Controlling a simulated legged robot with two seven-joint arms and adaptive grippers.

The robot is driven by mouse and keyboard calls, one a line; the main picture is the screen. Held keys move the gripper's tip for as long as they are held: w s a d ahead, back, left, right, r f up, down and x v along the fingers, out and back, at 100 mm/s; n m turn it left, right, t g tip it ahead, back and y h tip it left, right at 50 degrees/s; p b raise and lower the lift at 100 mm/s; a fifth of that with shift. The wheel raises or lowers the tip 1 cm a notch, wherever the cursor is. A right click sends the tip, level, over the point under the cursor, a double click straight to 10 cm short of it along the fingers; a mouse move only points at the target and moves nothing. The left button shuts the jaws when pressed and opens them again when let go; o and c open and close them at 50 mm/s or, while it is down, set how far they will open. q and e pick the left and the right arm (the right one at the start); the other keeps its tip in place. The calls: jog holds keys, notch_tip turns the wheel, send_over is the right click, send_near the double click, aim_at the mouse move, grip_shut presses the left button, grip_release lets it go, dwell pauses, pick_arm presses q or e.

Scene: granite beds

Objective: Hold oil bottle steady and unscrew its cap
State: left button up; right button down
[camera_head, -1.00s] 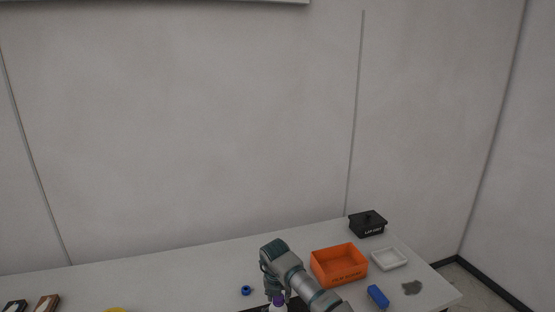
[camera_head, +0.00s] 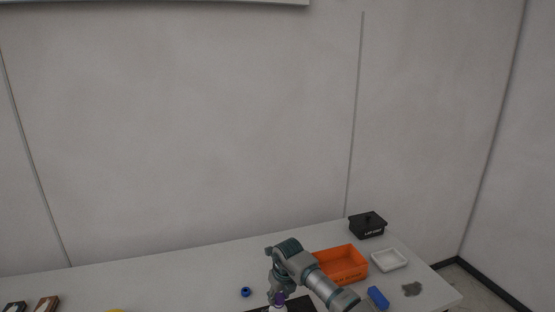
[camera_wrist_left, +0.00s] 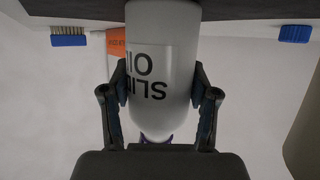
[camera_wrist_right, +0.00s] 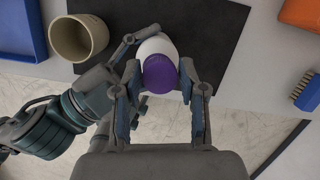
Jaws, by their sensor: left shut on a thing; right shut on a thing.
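The white oil bottle (camera_wrist_left: 165,35), with dark lettering, stands between the fingers of my left gripper (camera_wrist_left: 160,88), which is shut on its body. Its purple cap (camera_wrist_right: 160,75) sits at the top of the bottle and lies between the fingers of my right gripper (camera_wrist_right: 160,90), which is shut on it. The cap also shows in the head view (camera_head: 280,299), below my right gripper (camera_head: 276,293). Whether the cap is loose cannot be told. My left gripper is out of the head view.
The bottle is over a dark mat (camera_wrist_right: 215,40). A beige cup (camera_wrist_right: 78,38) and a blue tray (camera_wrist_right: 20,30) are near it. An orange bin (camera_head: 343,265), a white tray (camera_head: 388,260), a black box (camera_head: 367,225) and a blue brush (camera_head: 377,297) stand to the right. A blue ring (camera_head: 246,292) lies left.

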pick_arm(q)
jog(key=shift+f, duration=0.15)
pick_arm(e)
jog(key=shift+v, duration=1.05)
pick_arm(q)
jog(key=shift+a, duration=0.1)
pick_arm(e)
jog(key=shift+w+r, duration=0.25)
jog(key=shift+w+r, duration=0.1)
jog(key=shift+r, duration=1.9)
pick_arm(q)
jog(key=o, duration=1.4)
jog(key=shift+c, duration=0.2)
